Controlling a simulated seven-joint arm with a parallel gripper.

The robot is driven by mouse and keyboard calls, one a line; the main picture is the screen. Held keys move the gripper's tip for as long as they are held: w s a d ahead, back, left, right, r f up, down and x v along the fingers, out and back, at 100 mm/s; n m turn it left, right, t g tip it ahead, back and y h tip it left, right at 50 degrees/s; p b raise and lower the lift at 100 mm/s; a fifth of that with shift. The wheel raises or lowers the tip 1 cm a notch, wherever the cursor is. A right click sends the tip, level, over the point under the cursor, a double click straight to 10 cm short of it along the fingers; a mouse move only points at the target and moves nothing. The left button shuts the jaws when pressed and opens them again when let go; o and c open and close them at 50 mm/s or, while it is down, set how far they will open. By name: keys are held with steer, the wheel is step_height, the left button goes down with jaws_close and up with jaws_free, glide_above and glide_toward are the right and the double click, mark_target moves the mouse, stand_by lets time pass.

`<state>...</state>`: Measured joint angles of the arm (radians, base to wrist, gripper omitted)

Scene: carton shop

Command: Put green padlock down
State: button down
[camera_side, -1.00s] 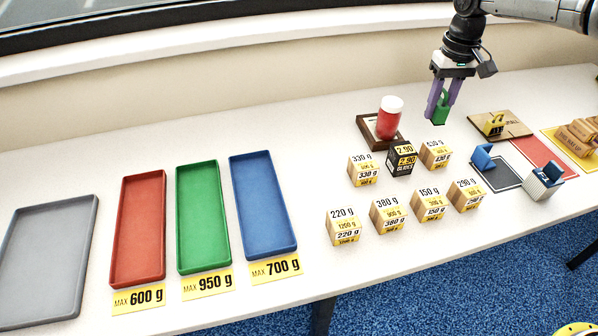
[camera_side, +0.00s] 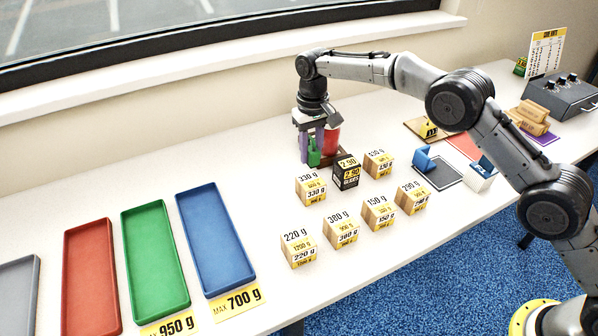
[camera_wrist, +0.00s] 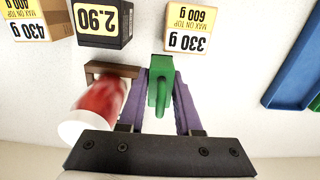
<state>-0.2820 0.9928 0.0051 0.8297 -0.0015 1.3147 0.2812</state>
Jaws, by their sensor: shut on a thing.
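The green padlock (camera_side: 314,158) is held between the purple fingers of my gripper (camera_side: 312,150), low over the white table behind the 330 g carton. I cannot tell whether it touches the table. In the wrist view the green padlock (camera_wrist: 160,75) sits between both fingers (camera_wrist: 162,95), its shackle towards the camera. The gripper is shut on it.
A red jar with a white lid (camera_wrist: 98,98) is close beside the gripper at its wooden stand (camera_wrist: 110,70). In the side view the jar (camera_side: 332,138) is partly hidden. Several weight-marked cartons (camera_side: 310,188) stand in front. The blue tray (camera_side: 212,240) is left; table between is clear.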

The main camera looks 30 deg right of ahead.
mark_target(311, 168)
steer(key=shift+f, duration=2.6)
steer(key=shift+f, duration=0.15)
steer(key=c, duration=0.6)
jaws_free()
step_height(311, 168, up, 11)
steer(key=shift+f, duration=0.1)
steer(key=shift+r, duration=0.7)
